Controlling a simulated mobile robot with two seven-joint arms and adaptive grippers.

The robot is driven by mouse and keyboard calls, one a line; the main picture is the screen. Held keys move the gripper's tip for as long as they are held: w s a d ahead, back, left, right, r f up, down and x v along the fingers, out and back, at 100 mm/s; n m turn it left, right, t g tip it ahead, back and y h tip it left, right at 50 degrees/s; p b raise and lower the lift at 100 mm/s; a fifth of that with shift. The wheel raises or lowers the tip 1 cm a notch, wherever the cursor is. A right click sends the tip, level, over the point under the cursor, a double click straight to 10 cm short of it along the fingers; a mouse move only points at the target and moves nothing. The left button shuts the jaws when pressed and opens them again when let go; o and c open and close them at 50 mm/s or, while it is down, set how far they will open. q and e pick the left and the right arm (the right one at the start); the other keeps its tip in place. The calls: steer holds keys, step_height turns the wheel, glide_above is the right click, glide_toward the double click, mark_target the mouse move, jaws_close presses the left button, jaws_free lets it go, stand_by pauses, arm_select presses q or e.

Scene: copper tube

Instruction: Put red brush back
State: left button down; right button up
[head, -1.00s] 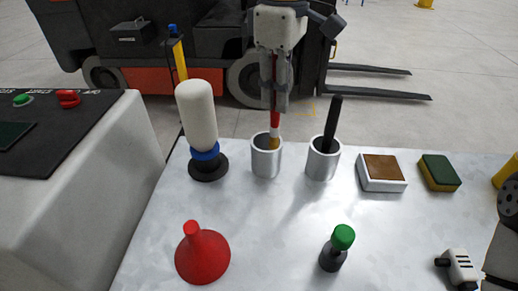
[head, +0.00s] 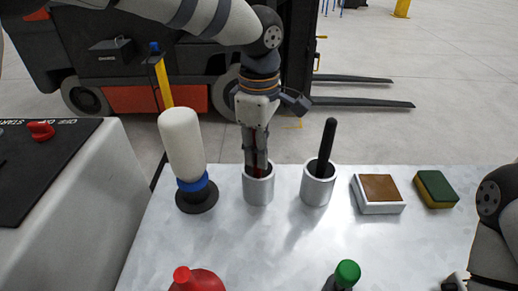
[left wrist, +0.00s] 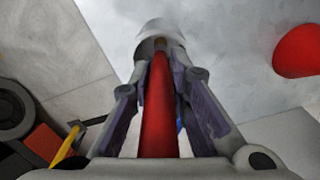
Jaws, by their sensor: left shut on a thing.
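My left gripper (head: 255,158) points down at the mouth of the left metal cup (head: 258,190), with its fingertips at the rim. It is shut on the red brush (head: 256,171), which shows as a thin red strip between the fingers. In the left wrist view the red handle (left wrist: 160,110) runs between the fingers toward the cup (left wrist: 160,35). The brush's lower end is hidden inside the cup. My right gripper (head: 455,282) is only partly in view at the bottom right, and its fingers cannot be made out.
A second cup (head: 318,190) holding a black-handled tool (head: 327,145) stands close on the right. A white bottle on a dark base (head: 183,145) stands on the left. A brown-topped block (head: 378,195), a sponge (head: 436,188), a red funnel (head: 197,281) and a green-capped bottle (head: 346,274) are around.

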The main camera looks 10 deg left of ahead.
arm_select(q)
steer(key=shift+f, duration=0.15)
steer(key=c, duration=1.5)
jaws_free()
step_height(320, 180, up, 12)
steer(key=shift+r, duration=0.2)
